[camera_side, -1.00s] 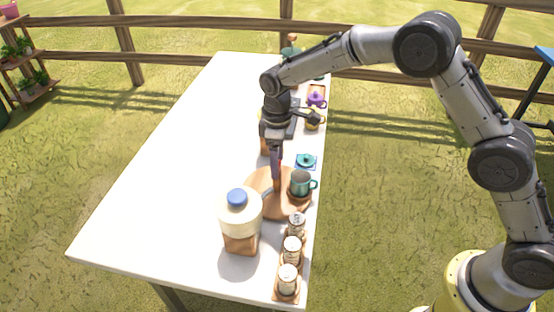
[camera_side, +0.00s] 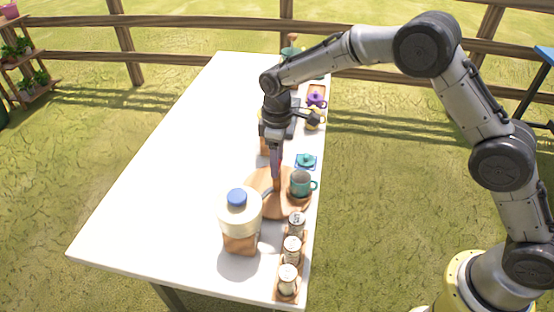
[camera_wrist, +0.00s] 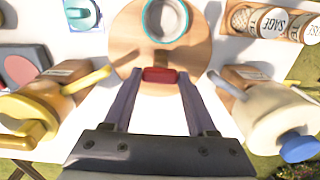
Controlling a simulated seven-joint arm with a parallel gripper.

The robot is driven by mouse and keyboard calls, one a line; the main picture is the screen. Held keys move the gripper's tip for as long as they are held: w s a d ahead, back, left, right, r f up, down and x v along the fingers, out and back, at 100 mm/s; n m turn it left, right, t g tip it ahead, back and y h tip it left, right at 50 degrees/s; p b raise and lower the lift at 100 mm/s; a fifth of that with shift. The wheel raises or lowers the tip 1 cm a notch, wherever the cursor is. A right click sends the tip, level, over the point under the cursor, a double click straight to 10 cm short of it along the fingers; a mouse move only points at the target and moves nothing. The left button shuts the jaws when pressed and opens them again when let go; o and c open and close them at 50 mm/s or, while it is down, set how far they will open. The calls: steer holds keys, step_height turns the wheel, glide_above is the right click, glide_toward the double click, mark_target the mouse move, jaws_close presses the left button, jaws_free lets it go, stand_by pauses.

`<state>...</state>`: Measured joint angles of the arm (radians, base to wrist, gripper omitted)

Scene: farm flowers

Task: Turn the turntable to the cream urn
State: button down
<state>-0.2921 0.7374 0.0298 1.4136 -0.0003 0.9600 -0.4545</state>
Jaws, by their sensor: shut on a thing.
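The turntable (camera_side: 258,183) is a round wooden disc on the white table; it also shows at the top of the wrist view (camera_wrist: 200,60). A teal mug (camera_side: 300,184) stands upright on its right side, and appears at the far side of the disc in the wrist view (camera_wrist: 150,30). My gripper (camera_wrist: 160,76) is shut on a red grip (camera_wrist: 160,74) at the disc's near edge. The cream urn (camera_side: 240,216), with a blue lid, stands on a wooden base left of the turntable's front; it is at the right in the wrist view (camera_wrist: 265,112).
A yellow urn (camera_wrist: 30,112) stands on the other side, mostly hidden by my arm in the side view. Labelled jars (camera_side: 291,250) sit in a wooden rack at the front right edge. A teal lidded pot (camera_side: 306,160) is behind the mug. The table's left is clear.

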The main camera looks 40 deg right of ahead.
steer(key=shift+m, duration=0.4)
steer(key=shift+r+m, duration=0.1)
steer(key=shift+m, duration=3.9)
steer(key=shift+w+m, duration=0.1)
steer(key=shift+m, duration=4.4)
steer(key=shift+c, duration=1)
jaws_free()
